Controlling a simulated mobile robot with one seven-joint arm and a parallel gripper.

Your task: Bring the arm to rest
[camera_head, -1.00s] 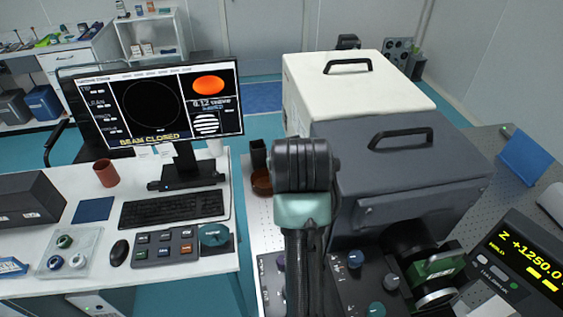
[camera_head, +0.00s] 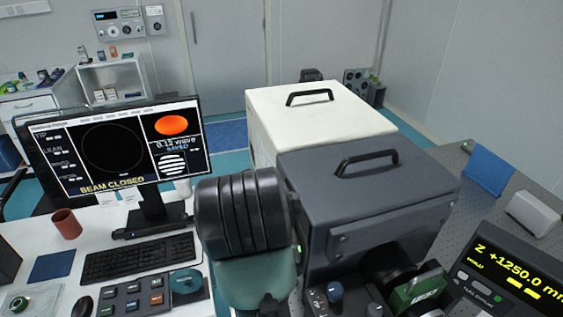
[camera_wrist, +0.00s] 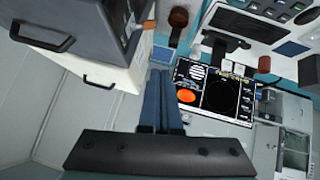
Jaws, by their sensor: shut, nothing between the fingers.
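My gripper (camera_wrist: 160,78) shows in the wrist view as two blue fingers side by side, shut and holding nothing. The black bar of my wrist lies below them. The fingertips are apart from everything, in front of the monitor (camera_wrist: 216,90) and boxes as seen there. In the head view, a thick dark ribbed joint of my arm, with a teal link below it, stands large at the lower middle. It hides part of the bench and of the dark grey box's left side. My gripper cannot be made out in that view.
The dark grey box (camera_head: 370,190) and white box (camera_head: 315,115), each with a black handle, stand close right of my arm. The monitor (camera_head: 112,150) reads "BEAM CLOSED". The desk holds a keyboard (camera_head: 138,257) and brown cup (camera_head: 66,224). A Z readout (camera_head: 515,275) stands at lower right.

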